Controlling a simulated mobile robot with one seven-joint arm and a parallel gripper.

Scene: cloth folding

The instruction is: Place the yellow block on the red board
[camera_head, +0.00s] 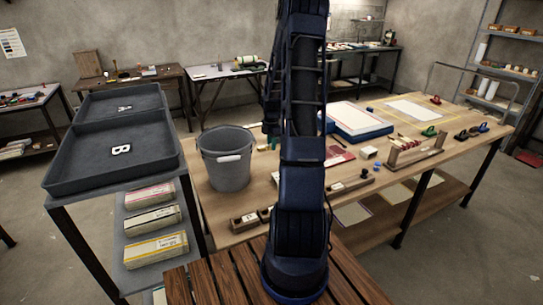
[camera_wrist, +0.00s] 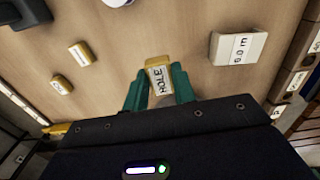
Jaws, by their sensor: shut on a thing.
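In the wrist view my gripper (camera_wrist: 160,84) has its green fingers closed on a small yellow block (camera_wrist: 158,64) with a white label reading "HOLE". The block sits between the fingertips, over the wooden table top; I cannot tell whether it touches the wood. In the head view my dark arm hides the gripper and this block. A flat reddish board (camera_head: 339,156) lies on the table just right of my arm, partly covered by it. I cannot make out the red board in the wrist view.
In the wrist view a pale block (camera_wrist: 237,48) is right of the held block, and two small yellow labelled pieces (camera_wrist: 80,53) (camera_wrist: 61,84) lie left. In the head view a grey bucket (camera_head: 225,158), blue-edged box (camera_head: 356,120) and wooden rack (camera_head: 415,150) stand on the table.

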